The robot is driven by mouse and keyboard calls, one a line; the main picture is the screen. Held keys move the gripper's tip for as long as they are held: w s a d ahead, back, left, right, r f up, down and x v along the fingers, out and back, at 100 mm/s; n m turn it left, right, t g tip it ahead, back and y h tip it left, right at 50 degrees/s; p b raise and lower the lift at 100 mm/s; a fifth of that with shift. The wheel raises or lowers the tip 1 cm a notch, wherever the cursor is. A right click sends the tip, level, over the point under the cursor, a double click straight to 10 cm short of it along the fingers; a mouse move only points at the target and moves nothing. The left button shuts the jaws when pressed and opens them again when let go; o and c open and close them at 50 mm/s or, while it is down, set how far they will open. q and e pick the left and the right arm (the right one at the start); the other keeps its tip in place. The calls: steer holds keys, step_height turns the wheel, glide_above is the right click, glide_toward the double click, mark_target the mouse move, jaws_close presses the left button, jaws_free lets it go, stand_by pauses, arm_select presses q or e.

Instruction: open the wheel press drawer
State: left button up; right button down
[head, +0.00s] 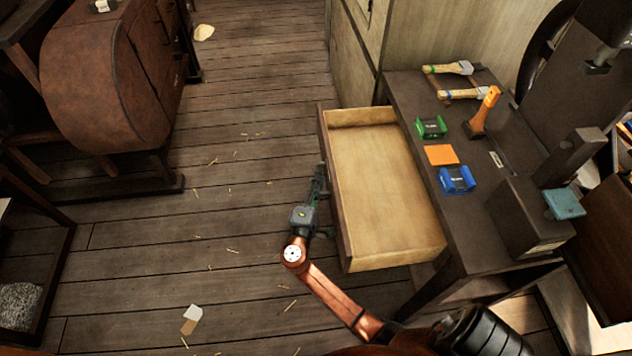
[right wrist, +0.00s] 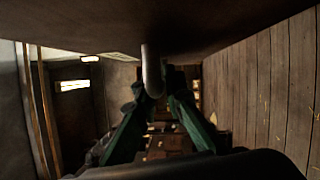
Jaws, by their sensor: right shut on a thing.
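The wheel press drawer (head: 385,180) is pulled far out of the dark bench to the left and is empty, with a pale wooden inside. My right gripper (head: 319,182) is at the outer side of the drawer's dark front. In the right wrist view a pale rounded handle (right wrist: 152,70) hangs from the dark drawer front, and my right gripper (right wrist: 158,88) is shut on it between its green fingers. My left gripper is not in view.
The bench top (head: 410,92) holds two hammers (head: 447,68), an orange-handled tool (head: 486,108), a green block (head: 431,127), an orange block (head: 441,155) and a blue block (head: 457,179). The plank floor left of the drawer is open. A brown cabinet (head: 105,80) stands upper left.

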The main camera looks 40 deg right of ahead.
steer(key=shift+f, duration=0.1)
steer(key=c, duration=2)
jaws_free()
steer(key=v, duration=1.2)
